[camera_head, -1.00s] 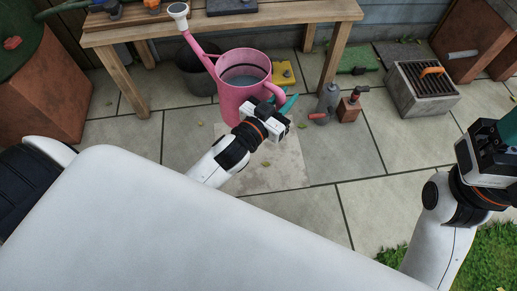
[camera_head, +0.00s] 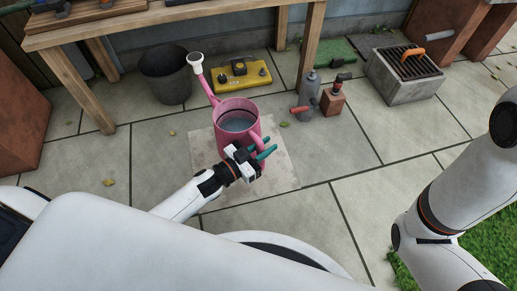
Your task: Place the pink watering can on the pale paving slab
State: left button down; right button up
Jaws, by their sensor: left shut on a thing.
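The pink watering can (camera_head: 222,108) is upright, with its spout toward the back left and water inside. My left gripper (camera_head: 262,150), with teal fingers, is shut on the can's handle at its front right side. The pale paving slab (camera_head: 281,176) lies under and around the can in this view. The can overlaps the slab's back and middle part. Whether its base touches the slab is hard to tell, as my gripper hides part of it. My right arm is at the right edge, and its gripper is out of view.
A dark bucket (camera_head: 166,77) and a yellow case (camera_head: 241,76) stand behind the can. A wooden bench (camera_head: 175,18) spans the back left. Paving right of the slab is clear.

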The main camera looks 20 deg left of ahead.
pick_arm(q)
notch_tip(320, 180, down, 7)
jog(key=b, duration=0.5)
jog(key=c, duration=1.7)
grip_release()
jog(key=shift+f, duration=0.3)
jog(key=o, duration=0.5)
